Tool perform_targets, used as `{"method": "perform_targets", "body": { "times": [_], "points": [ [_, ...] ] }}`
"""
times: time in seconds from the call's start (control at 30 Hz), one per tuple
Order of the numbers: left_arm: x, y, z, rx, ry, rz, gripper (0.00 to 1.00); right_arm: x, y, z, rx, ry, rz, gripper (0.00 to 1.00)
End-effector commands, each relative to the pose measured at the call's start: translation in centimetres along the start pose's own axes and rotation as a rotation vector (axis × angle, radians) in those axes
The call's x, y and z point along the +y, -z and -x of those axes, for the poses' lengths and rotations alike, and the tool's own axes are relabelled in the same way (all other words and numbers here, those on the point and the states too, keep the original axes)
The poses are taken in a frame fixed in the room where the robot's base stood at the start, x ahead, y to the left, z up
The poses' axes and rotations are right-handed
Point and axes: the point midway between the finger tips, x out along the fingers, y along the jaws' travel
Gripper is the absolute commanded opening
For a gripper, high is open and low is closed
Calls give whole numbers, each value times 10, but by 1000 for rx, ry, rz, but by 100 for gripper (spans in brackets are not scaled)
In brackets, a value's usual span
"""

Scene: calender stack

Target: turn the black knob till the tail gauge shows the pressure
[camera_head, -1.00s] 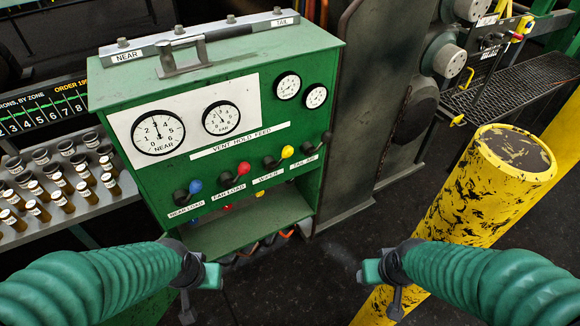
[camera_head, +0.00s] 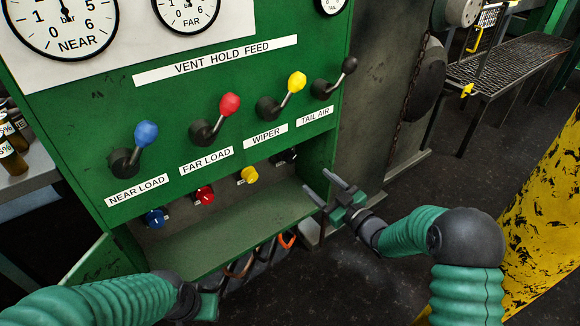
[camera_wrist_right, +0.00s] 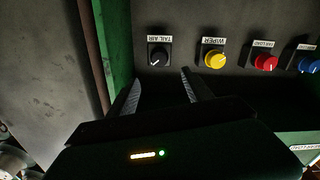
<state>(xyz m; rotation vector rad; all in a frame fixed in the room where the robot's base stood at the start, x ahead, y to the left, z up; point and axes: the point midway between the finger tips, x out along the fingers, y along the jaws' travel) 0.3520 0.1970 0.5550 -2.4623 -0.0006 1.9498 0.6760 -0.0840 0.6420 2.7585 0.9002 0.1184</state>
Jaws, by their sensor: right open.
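The black knob (camera_head: 285,157) is small and dark, at the right end of a row of coloured knobs in the cabinet's lower recess. In the right wrist view the black knob (camera_wrist_right: 158,58) has a pale pointer mark and an upside-down "TAIL AIR" label. My right gripper (camera_head: 318,182) is open at the recess's right side, apart from the knob; its fingers (camera_wrist_right: 161,88) point towards it. A small gauge (camera_head: 331,5), cut off at the top edge, may be the tail gauge; its needle cannot be read. My left gripper (camera_head: 206,303) is low in view, its fingers hidden.
Blue (camera_head: 155,217), red (camera_head: 204,195) and yellow (camera_head: 249,175) knobs sit left of the black one. Levers with coloured balls, including a black-tipped lever (camera_head: 335,78), stick out above the recess. A yellow post (camera_head: 548,205) stands at the right.

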Motion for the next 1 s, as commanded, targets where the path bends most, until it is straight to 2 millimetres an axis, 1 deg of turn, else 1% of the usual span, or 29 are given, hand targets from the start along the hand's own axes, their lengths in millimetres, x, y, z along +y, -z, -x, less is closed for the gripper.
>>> {"method": "perform_targets", "body": {
  "times": [0.03,0.3,0.4,0.5,0.6,0.7,0.93,0.97,1.0],
  "points": [
    [0,-2,-9,0,0,0,36,-2,-4,-12,3,1,1,59],
    [0,-9,-38,-1,0,0,36,-2,-7,-83,1,0,0,59],
    [0,-12,-47,-1,0,0,36,-2,-6,-108,1,0,0,59],
    [0,-13,-53,-1,0,0,36,-1,-5,-127,0,-1,-1,59],
    [0,-14,-56,-1,0,0,36,0,-3,-139,-1,-2,-2,59],
    [0,-14,-57,-1,0,0,36,1,-2,-144,-2,-3,-1,59],
    [0,-14,-56,-1,0,0,36,1,-1,-145,-3,-3,-2,59],
    [0,-14,-56,-1,0,0,36,1,-1,-145,-3,-3,-2,56],
    [0,-14,-56,-1,0,0,36,1,-1,-145,-3,-3,-2,51]
  ]
}}
